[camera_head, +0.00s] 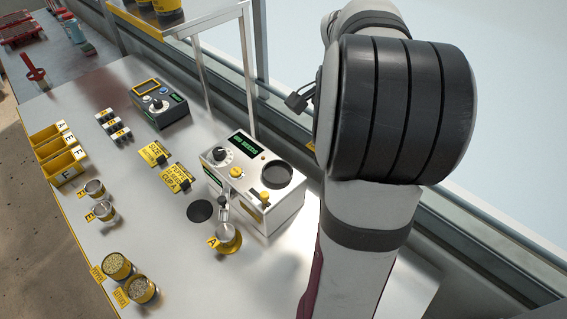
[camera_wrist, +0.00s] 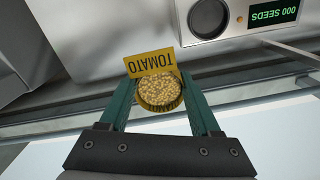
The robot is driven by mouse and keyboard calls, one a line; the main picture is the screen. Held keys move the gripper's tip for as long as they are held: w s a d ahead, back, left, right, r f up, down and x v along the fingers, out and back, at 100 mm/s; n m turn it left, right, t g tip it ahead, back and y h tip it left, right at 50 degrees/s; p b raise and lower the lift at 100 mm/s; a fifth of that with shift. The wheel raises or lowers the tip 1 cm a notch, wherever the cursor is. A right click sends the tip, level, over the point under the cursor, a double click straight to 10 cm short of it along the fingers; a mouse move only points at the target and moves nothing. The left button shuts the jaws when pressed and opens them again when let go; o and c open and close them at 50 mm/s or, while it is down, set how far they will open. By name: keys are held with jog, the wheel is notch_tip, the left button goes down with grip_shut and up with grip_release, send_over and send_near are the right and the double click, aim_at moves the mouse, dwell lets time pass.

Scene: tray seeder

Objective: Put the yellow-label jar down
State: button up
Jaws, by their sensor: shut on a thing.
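In the wrist view, my gripper (camera_wrist: 157,84) is shut on a jar (camera_wrist: 160,107) full of tan seeds. The jar has a yellow label (camera_wrist: 151,62) reading TOMATO and sits between the green fingers. In the wrist view it appears over the rail along the back edge of the bench. In the head view my arm fills the right side, and the gripper and held jar are hidden. Two other seed jars with yellow labels, one (camera_head: 117,267) and another (camera_head: 143,290), stand at the front left of the bench.
The seed counter (camera_head: 253,180) stands mid-bench; its display reads 000 SEEDS in the wrist view (camera_wrist: 273,14). A cup marked A (camera_head: 227,238) is at its front, beside a dark round pad (camera_head: 199,211). Yellow bins (camera_head: 60,155) and clear cups (camera_head: 104,211) are at left. The front-middle bench is bare.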

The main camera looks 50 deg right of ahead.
jog(key=shift+s, duration=0.15)
jog(key=w+a+f+n, duration=0.1)
jog(key=w+a+n, duration=0.1)
jog(key=a, duration=0.1)
jog(key=w+a+f+n, duration=0.2)
jog(key=a, duration=0.2)
jog(key=w+a+f+n, duration=0.1)
jog(key=w+a+n, duration=0.1)
jog(key=w+a, duration=0.1)
jog(key=shift+a+f, duration=0.2)
jog(key=shift+a, duration=0.5)
jog(key=a+f+n, duration=0.4)
jog(key=a, duration=0.7)
jog(key=s+a+f+n, duration=0.1)
jog(key=a+f+n, duration=0.3)
jog(key=a, duration=0.6)
jog(key=s+a+f+n, duration=0.1)
jog(key=a+f+n, duration=0.3)
jog(key=a, duration=0.7)
jog(key=shift+a+f, duration=0.2)
jog(key=shift+f, duration=0.3)
jog(key=shift+a+f, duration=0.15)
jog(key=shift+f, duration=0.35)
jog(key=shift+a+f, duration=0.2)
jog(key=shift+f, duration=1.9)
jog(key=shift+f, duration=0.1)
jog(key=o, duration=1.5)
jog(key=shift+c, duration=0.2)
